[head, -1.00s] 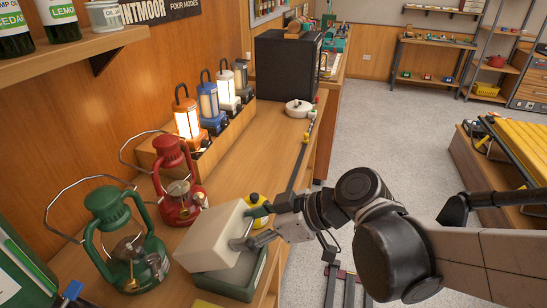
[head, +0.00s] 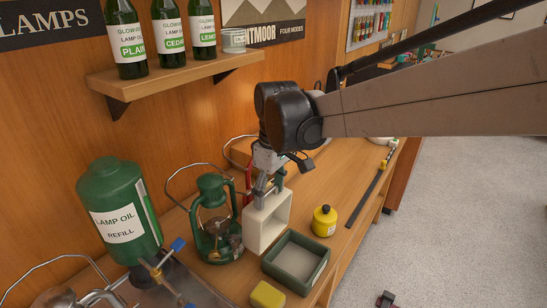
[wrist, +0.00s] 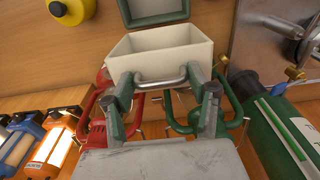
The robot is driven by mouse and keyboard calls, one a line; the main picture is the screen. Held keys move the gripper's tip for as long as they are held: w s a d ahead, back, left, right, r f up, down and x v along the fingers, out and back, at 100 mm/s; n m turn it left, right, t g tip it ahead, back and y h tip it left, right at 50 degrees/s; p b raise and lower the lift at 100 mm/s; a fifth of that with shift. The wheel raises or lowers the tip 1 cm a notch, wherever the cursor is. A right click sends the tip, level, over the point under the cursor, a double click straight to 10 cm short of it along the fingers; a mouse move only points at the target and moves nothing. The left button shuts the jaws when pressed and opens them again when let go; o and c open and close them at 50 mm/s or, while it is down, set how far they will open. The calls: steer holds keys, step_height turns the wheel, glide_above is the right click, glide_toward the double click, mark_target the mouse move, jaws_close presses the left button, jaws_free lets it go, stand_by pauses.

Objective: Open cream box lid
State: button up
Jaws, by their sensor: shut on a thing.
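The cream lid (head: 254,228) is off its green box base and tipped on its side, its hollow underside facing right in the head view. It is left of and behind the base (head: 272,265), which stands open on the counter with a grey inside. My gripper (head: 262,192) is shut on the lid's metal handle. In the wrist view, my fingers (wrist: 163,84) are at the bar handle (wrist: 160,83) of the cream lid (wrist: 165,53), with the green base (wrist: 127,14) beyond. I cannot tell whether the lid touches the counter.
A green lantern (head: 211,205) stands close left of the lid. A red lantern (head: 247,180) is partly hidden behind my gripper. A yellow bottle (head: 324,222) stands right of the base and a yellow sponge-like block (head: 267,295) in front. A shelf (head: 165,75) hangs above.

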steer(key=shift+w+a+f+b, duration=0.2)
steer(key=shift+w+a, duration=0.25)
steer(key=shift+a, duration=0.15)
steer(key=shift+w+a+f+b, duration=0.2)
steer(key=shift+w+a, duration=0.2)
steer(key=shift+a, duration=0.2)
steer(key=shift+w+a+f+b, duration=0.2)
steer(key=shift+w+a, duration=0.25)
steer(key=shift+a, duration=0.15)
steer(key=o, duration=1.4)
steer(key=shift+w, duration=0.1)
steer(key=shift+r, duration=0.15)
step_height(320, 180, up, 12)
steer(key=shift+s+d, duration=0.35)
steer(key=shift+d, duration=0.1)
